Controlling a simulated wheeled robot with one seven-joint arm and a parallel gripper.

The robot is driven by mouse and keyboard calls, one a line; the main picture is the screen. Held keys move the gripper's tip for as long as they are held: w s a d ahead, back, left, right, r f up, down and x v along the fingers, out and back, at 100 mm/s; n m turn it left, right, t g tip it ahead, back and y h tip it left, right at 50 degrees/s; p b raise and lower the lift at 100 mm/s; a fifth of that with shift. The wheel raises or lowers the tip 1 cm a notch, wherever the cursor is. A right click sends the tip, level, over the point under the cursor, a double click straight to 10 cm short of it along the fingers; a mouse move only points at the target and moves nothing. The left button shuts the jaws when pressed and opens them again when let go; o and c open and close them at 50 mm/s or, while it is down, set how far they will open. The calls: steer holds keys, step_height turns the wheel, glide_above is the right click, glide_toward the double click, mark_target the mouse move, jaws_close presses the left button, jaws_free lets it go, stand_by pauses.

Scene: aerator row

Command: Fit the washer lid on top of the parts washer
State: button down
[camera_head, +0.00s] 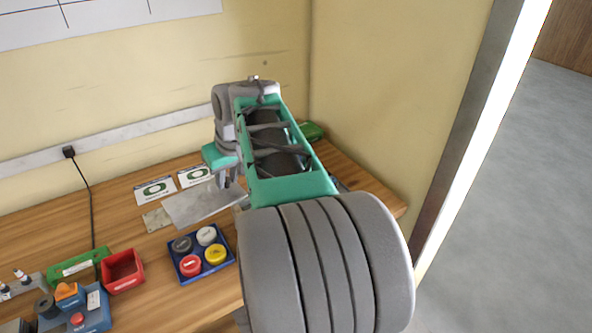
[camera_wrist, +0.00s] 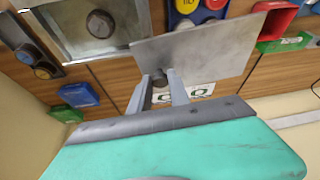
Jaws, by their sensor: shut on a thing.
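The washer lid is a thin flat grey plate (camera_wrist: 205,48); in the head view it shows in front of my arm's end (camera_head: 200,206). My gripper (camera_wrist: 163,82) is shut on it, with a small dark knob between the fingers. The lid is held tilted in the wrist view, and its height above the bench is hard to tell. The parts washer looks to be the open metal basin (camera_wrist: 128,15) with a dark round piece inside, at upper left in the wrist view, beside the lid and apart from it. My arm hides it in the head view.
On the wooden bench (camera_head: 140,260) are a blue tray of coloured caps (camera_head: 204,281), a red bin (camera_head: 122,285), a green box (camera_head: 76,268) and cards (camera_head: 155,191). A blue bin (camera_wrist: 77,95) and a green piece (camera_wrist: 66,114) lie near the basin. The wall bounds the back.

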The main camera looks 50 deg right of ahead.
steer(key=s+d+m+b, duration=0.1)
steer(key=s+d, duration=0.4)
steer(key=d, duration=0.2)
steer(key=s+d+b, duration=0.1)
steer(key=s+d, duration=0.3)
steer(key=d, duration=0.3)
steer(key=shift+h, duration=0.4)
step_height(320, 180, down, 5)
steer(key=b, duration=0.4)
steer(key=shift+s+p, duration=0.2)
steer(key=shift+p, duration=0.35)
steer(key=shift+f, duration=0.35)
steer(key=shift+f+b, duration=0.45)
steer(key=shift+b, duration=0.05)
steer(key=c, duration=1.1)
jaws_free()
steer(key=shift+c, duration=0.2)
